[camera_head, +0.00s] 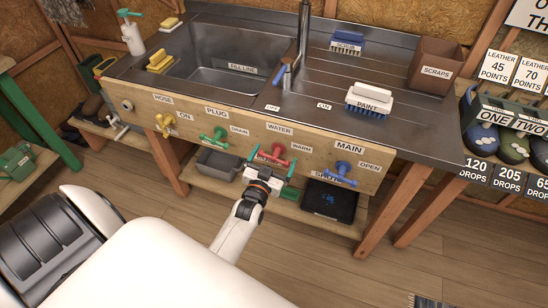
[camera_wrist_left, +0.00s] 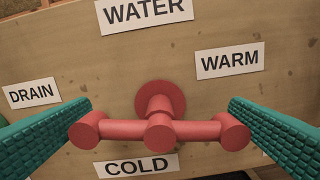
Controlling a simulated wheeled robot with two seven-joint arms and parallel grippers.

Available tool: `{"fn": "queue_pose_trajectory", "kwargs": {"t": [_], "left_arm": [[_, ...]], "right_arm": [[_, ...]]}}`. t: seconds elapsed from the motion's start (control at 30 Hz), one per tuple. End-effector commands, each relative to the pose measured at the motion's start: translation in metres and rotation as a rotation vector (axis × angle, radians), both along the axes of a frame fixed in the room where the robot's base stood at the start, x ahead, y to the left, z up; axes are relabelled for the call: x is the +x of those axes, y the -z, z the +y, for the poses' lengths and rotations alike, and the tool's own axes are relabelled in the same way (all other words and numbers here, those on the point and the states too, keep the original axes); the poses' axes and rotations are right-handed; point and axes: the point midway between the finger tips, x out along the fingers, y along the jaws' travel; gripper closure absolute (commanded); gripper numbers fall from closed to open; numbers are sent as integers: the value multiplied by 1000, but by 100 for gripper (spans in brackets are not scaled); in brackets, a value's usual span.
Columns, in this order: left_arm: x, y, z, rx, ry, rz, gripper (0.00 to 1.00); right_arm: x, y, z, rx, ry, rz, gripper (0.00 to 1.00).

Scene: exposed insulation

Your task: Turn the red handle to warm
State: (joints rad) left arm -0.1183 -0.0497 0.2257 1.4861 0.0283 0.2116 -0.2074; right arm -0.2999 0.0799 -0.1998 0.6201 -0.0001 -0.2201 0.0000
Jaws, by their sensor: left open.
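The red handle (camera_head: 276,151) is on the wooden front panel (camera_head: 232,126) of the sink bench, under the WATER label. In the left wrist view the red handle (camera_wrist_left: 158,131) is a T shape with its crossbar roughly level. The WARM label (camera_wrist_left: 230,61) is up and to its right, and the COLD label (camera_wrist_left: 137,165) is just below, partly covered. My left gripper (camera_head: 271,172) is open in front of the handle. In the wrist view the left gripper's green fingers (camera_wrist_left: 160,118) stand on either side of the crossbar, with no clear contact.
A green handle (camera_head: 214,137) and a yellow one (camera_head: 166,123) sit to the left on the panel, a blue one (camera_head: 341,173) to the right. A lower shelf holds a grey bin (camera_head: 219,164) and a dark tray (camera_head: 329,201). The wooden floor (camera_head: 330,270) in front is clear.

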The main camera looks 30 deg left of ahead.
Motion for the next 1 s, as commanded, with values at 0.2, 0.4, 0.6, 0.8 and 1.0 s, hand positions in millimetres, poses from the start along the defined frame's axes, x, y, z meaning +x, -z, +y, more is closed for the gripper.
{"fn": "queue_pose_trajectory", "kwargs": {"t": [0.2,0.4,0.6,0.8,1.0], "left_arm": [[-36,2,-9,-1,-1,4,0],[-78,2,-19,-2,0,4,0],[-105,1,-26,-1,1,2,0],[-114,0,-27,-1,0,0,0],[-113,0,-27,-1,0,0,0]], "right_arm": [[0,0,1,1,0,0,64],[0,0,1,2,0,0,64],[0,1,1,1,0,0,64],[0,1,1,1,0,0,64],[0,1,1,1,0,0,64]]}}
